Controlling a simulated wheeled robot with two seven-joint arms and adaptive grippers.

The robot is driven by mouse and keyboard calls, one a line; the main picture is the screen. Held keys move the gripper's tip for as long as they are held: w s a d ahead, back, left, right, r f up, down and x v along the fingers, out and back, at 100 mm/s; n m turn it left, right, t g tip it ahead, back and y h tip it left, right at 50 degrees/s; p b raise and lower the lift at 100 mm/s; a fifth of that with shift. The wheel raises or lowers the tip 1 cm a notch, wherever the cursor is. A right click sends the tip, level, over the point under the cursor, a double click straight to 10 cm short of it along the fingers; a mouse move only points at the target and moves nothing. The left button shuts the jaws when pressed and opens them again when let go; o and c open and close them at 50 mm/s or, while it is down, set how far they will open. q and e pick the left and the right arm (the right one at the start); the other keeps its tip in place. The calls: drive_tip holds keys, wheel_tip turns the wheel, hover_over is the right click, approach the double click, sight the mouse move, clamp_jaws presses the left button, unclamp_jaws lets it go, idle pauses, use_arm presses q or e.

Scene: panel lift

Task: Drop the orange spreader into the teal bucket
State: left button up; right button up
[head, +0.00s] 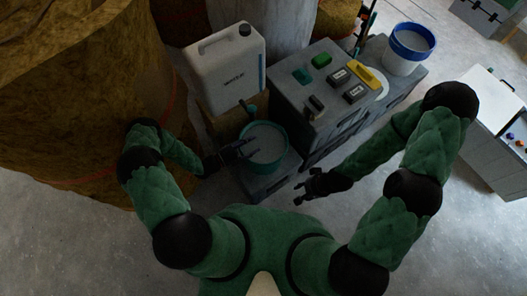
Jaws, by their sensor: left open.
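The teal bucket (283,165) stands on a low grey block, with a grey inside. My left gripper (249,149) is open over the bucket's left part, with its fingers pointing into the opening. I see nothing between its fingers. I cannot make out an orange spreader in the bucket or in either gripper; the gripper hides part of the bucket's inside. My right gripper (301,193) hangs to the right of and below the bucket, apart from it. Its fingers are small and dark, and I cannot tell how far apart they are.
A white jerrycan (226,75) stands behind the bucket. A grey case (290,92) to the right carries several small blocks and a yellow item (365,75). A blue-rimmed white bucket (405,58) stands at its far end. A large brown roll (75,100) fills the left.

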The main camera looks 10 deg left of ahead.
use_arm(q)
drive_tip(key=v, duration=0.9)
drive_tip(key=shift+s+a, duration=0.2)
